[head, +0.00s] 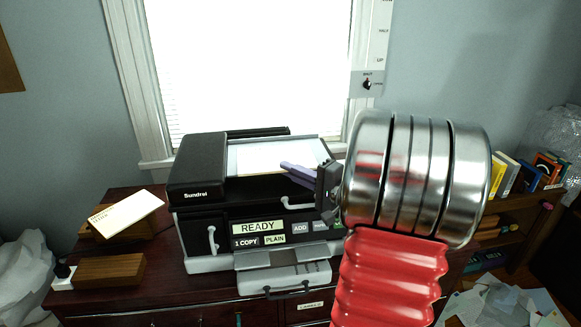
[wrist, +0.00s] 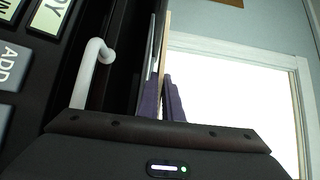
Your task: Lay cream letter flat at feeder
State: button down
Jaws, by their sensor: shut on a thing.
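The printer (head: 200,165) stands on a dark wooden chest below the window, with its top feeder tray open. A cream sheet, seemingly the cream letter (head: 262,157), shows over the feeder tray (head: 232,160), beside my fingertips. My gripper (head: 285,166) reaches in from the right with purple fingers. In the wrist view my gripper (wrist: 166,98) is shut on the letter, whose thin tan edge (wrist: 163,50) stands between the fingers. The letter is nearly edge-on there. I cannot tell whether it touches the tray. My arm hides the printer's right side.
A pale card with print (head: 128,214) leans on a wooden block at the left. Another wooden block (head: 110,268) lies in front of it. The printer panel reads READY. A shelf with books (head: 532,174) and loose papers (head: 500,303) are at the right.

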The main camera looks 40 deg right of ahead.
jog(key=shift+s+a+f, duration=0.1)
jog(key=shift+a+f, duration=0.05)
jog(key=shift+f, duration=1)
jog(key=c, duration=1.9)
grip_release()
jog(key=shift+o, duration=0.2)
jog(key=shift+s+f, duration=0.1)
jog(key=shift+s, duration=0.25)
jog(key=shift+s+r, duration=0.25)
jog(key=shift+s, duration=0.55)
jog(key=shift+s+a+r, duration=0.1)
jog(key=shift+s+a, duration=0.15)
jog(key=shift+s, duration=0.85)
jog(key=shift+s+a, duration=0.25)
jog(key=shift+s, duration=0.8)
